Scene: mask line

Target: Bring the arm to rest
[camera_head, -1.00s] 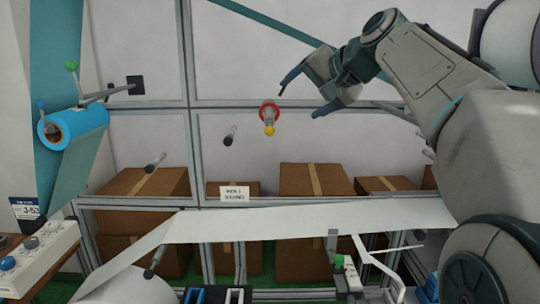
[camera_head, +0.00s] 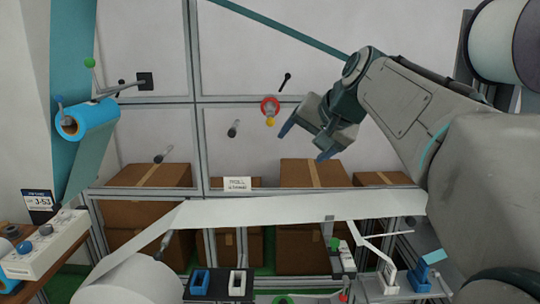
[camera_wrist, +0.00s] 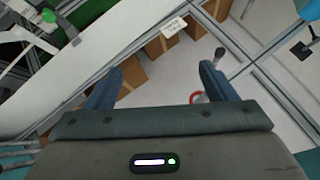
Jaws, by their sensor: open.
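My gripper (camera_head: 304,146) is in the upper middle of the head view, with my arm reaching in from the right. Its two blue-tipped fingers are apart with nothing between them. It hangs in the air above the white web (camera_head: 290,208), in front of the panelled back wall. In the wrist view my gripper (camera_wrist: 168,82) also shows its fingers spread and empty. A red ring with a yellow-tipped part (camera_head: 270,110) shows just left of the gripper in the head view; I cannot tell the depth between them.
A blue roll (camera_head: 88,120) with a teal web hangs at the left. A white control box (camera_head: 45,245) with knobs stands at lower left. A large white roll (camera_head: 130,282) is at the bottom. Cardboard boxes (camera_head: 312,240) stand behind the frame. Small blue and white holders (camera_head: 218,283) sit at bottom centre.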

